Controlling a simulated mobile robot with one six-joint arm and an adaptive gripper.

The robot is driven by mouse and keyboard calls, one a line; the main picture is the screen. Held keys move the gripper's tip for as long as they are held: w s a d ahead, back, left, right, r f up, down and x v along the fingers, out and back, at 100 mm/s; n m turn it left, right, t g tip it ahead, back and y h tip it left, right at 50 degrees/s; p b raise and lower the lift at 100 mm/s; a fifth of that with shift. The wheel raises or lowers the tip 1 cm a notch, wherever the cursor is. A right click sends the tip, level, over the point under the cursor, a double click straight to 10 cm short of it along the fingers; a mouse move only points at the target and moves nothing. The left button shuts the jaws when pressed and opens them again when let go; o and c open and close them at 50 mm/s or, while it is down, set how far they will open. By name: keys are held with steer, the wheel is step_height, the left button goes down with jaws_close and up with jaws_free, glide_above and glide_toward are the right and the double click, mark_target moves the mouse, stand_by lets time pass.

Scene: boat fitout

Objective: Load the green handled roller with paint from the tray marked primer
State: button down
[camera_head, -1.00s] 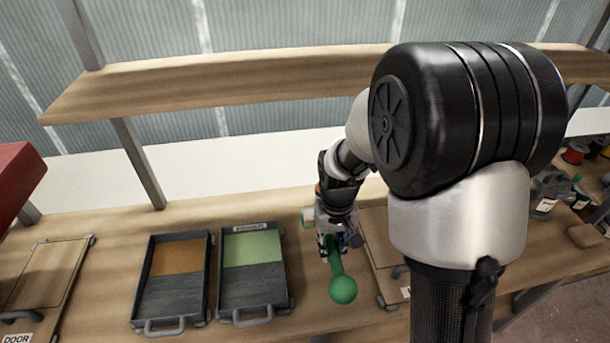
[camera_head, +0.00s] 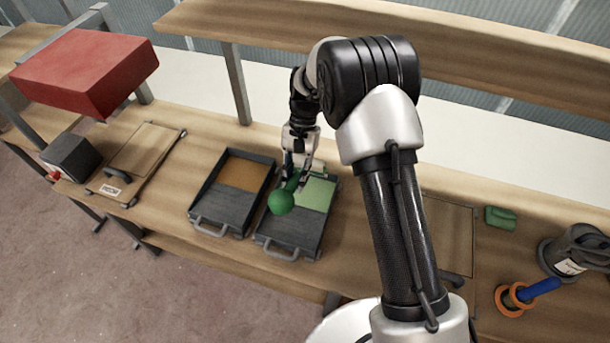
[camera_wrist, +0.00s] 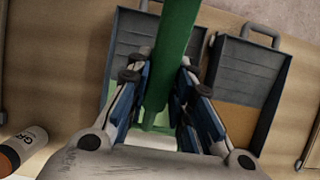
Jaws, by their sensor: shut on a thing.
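My gripper (camera_head: 298,172) is shut on the green handle (camera_head: 290,187) of a roller, whose round green end (camera_head: 281,202) points towards the front. The handle also runs up between my fingers in the wrist view (camera_wrist: 174,60). In the wrist view this tray (camera_wrist: 132,45) lies beneath the handle. I cannot tell whether the roller touches the paint.
A second tray (camera_head: 222,210) with orange-brown paint stands close on the left. A cylinder marked "GR" (camera_wrist: 25,145) lies at lower left in the wrist view. A red box (camera_head: 88,70) is at far left. A green block (camera_head: 501,217) and dark container (camera_head: 578,250) are at right.

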step_height(320, 180, down, 12)
steer(key=b, duration=0.7)
steer(key=shift+r, duration=0.2)
steer(key=shift+s+f+b, duration=0.1)
steer(key=shift+f+b, duration=0.3)
steer(key=shift+f, duration=0.25)
stand_by(0.8)
steer(key=shift+r, duration=0.1)
step_height(320, 180, up, 9)
steer(key=p, duration=0.6)
